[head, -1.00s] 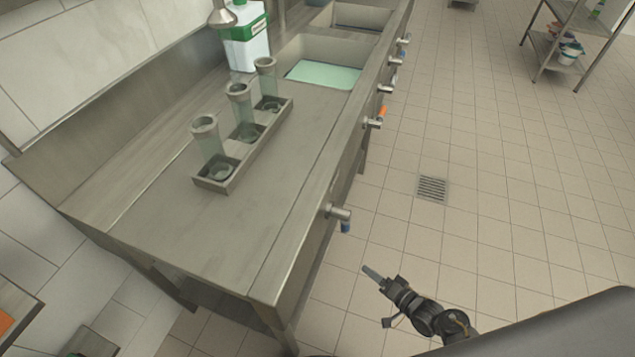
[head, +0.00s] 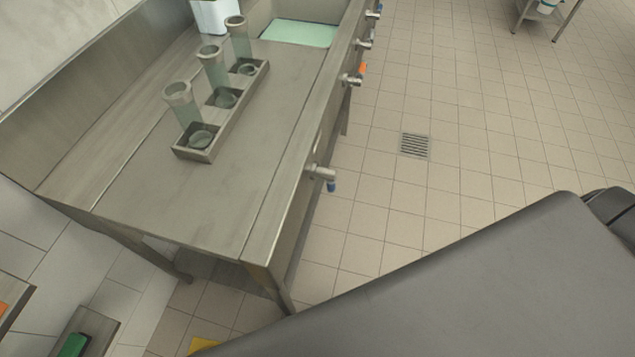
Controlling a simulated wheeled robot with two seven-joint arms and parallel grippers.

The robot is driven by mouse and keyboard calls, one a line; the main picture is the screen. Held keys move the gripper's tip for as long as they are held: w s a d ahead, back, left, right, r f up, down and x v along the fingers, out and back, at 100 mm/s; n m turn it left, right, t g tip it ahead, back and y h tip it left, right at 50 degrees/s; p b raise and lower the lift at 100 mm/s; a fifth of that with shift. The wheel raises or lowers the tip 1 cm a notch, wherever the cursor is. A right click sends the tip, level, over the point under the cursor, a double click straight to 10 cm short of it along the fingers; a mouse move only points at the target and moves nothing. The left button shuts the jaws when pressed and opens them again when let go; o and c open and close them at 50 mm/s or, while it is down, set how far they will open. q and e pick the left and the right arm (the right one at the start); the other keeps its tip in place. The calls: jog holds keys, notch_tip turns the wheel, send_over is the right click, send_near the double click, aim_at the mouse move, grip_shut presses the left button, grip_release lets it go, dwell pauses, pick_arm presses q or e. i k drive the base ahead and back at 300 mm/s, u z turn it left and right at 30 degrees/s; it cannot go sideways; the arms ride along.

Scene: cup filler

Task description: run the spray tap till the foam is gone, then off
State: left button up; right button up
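A sink basin (head: 298,33) with pale green contents is set in the steel counter at the top of the head view; I cannot tell whether that surface is foam or water. Along the counter's front edge are several taps. One has a blue handle (head: 331,186), one has an orange handle (head: 362,69), and others sit farther back. I cannot tell which is the spray tap, and no running water shows. Neither of my grippers is in view; a large dark part of my own body fills the lower right.
A rack (head: 213,152) with several grey-green tubes stands on the steel counter (head: 193,212). A white container (head: 213,17) stands behind it. The tiled floor around the drain grate (head: 415,146) is clear. Shelves with a green item (head: 74,345) are at lower left.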

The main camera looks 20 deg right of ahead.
aim_at(331, 184)
jog(key=u, duration=1.65)
jog(key=k, duration=1.05)
jog(key=z, duration=1.3)
jog(key=i, duration=0.5)
jog(key=u, duration=0.1)
